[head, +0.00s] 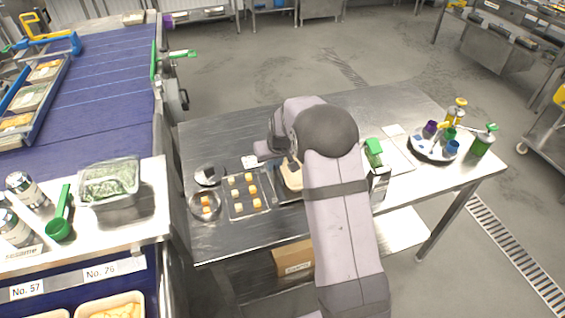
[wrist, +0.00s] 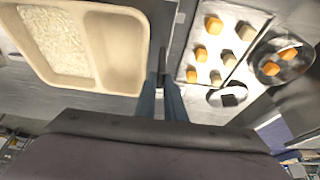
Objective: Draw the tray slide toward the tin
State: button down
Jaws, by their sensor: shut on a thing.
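A beige tray (wrist: 124,50) with two compartments fills the upper left of the wrist view. White rice (wrist: 58,40) lies in its left compartment, and its right compartment is empty. In the head view the tray (head: 291,178) is mostly hidden by my arm. My gripper (wrist: 162,84) is shut on a thin dark upright part, seemingly the handle of the tray slide (wrist: 162,58), just right of the tray. The slide's plate is hard to tell from the steel table. A shallow metal tin (head: 236,211) with several orange and pale cubes lies to the left in the head view.
A round dish (head: 204,207) with orange cubes and a small dark-and-white round dish (head: 208,175) stand left of the tin. A green-topped container (head: 374,152) stands right of my arm. A round plate (head: 425,152) with small cups lies farther right on the table (head: 228,133).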

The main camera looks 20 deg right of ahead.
jog(key=shift+a, duration=0.25)
jog(key=c, duration=1.8)
grip_release()
jog(key=shift+a, duration=0.1)
jog(key=shift+c, duration=0.2)
jog(key=shift+r, duration=0.2)
jog(key=b+v, duration=0.2)
jog(key=v, duration=0.5)
jog(key=shift+b, duration=0.3)
jog(key=shift+s, duration=0.1)
